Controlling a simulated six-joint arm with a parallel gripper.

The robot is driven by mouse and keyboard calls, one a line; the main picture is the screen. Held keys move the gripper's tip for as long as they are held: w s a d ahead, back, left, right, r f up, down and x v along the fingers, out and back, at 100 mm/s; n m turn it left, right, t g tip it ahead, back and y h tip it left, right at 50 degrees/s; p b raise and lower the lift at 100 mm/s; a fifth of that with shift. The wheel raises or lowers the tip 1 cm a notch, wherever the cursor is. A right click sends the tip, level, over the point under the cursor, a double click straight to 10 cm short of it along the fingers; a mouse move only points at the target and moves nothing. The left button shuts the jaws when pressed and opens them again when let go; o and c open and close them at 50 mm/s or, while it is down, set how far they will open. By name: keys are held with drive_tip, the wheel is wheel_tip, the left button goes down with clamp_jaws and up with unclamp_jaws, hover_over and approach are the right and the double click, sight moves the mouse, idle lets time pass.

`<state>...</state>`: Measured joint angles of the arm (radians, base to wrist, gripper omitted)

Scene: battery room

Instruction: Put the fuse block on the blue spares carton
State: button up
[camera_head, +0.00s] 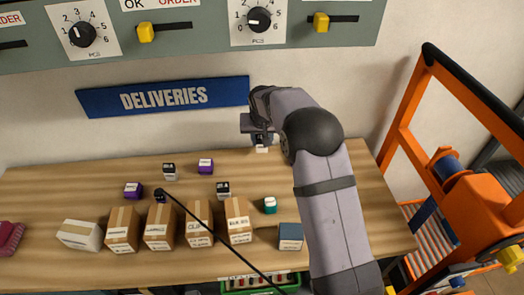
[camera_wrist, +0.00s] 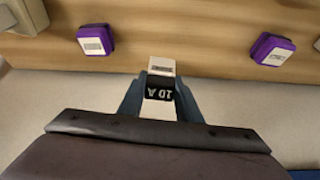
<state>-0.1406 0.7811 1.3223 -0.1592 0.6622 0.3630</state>
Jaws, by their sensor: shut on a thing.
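My gripper (camera_head: 262,140) is over the back of the wooden table, near the wall and left of my forearm. In the wrist view its two fingers (camera_wrist: 159,95) are shut on a small black and white block marked "10 A", the fuse block (camera_wrist: 160,88). Only a pale bit of the fuse block (camera_head: 262,149) shows below the gripper in the head view. The blue carton (camera_head: 290,236) stands at the table's front edge, left of my forearm, with a pale label too small to read. The fuse block is apart from it, farther back.
Several brown cartons (camera_head: 158,227) and a white carton (camera_head: 81,235) line the front edge. Purple blocks (camera_head: 206,166), black and white blocks (camera_head: 223,190) and a teal block (camera_head: 270,205) stand behind them. A dark cable crosses the front. An orange frame (camera_head: 398,130) stands at right.

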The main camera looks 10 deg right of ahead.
sight(262, 137)
drive_tip(key=shift+r+b, duration=0.4)
drive_tip(key=shift+r, duration=1.75)
drive_tip(key=shift+s+d+r+n, duration=0.1)
drive_tip(key=shift+s+d+n, duration=0.2)
drive_tip(key=shift+s, duration=0.1)
drive_tip(key=s+d+r+n+g+y+p, duration=0.1)
drive_tip(key=s+r+n+g+y, duration=0.15)
drive_tip(key=s+n, duration=0.55)
drive_tip(key=s+d+r+n+g+y+p, duration=0.1)
drive_tip(key=s+r+n, duration=0.3)
drive_tip(key=s, duration=0.9)
drive_tip(key=s+d+r+n+g+y+p, duration=0.1)
drive_tip(key=s+d+n+y, duration=0.1)
drive_tip(key=s+n, duration=0.65)
drive_tip(key=shift+m, duration=0.85)
drive_tip(key=shift+s+a+f+p, duration=0.1)
drive_tip(key=shift+s+f+p, duration=0.2)
drive_tip(key=shift+f, duration=1.25)
drive_tip(key=shift+s+a+f+p, duration=0.1)
drive_tip(key=shift+s+f+p, duration=0.2)
drive_tip(key=shift+f, duration=1.2)
drive_tip(key=shift+s+a+f+p, duration=0.1)
drive_tip(key=shift+s+f+p, duration=0.2)
drive_tip(key=shift+f, duration=1.25)
drive_tip(key=shift+f+h, duration=0.25)
drive_tip(key=shift+f, duration=0.2)
drive_tip(key=shift+f, duration=0.2)
drive_tip(key=o, duration=1.2)
drive_tip(key=shift+r, duration=0.1)
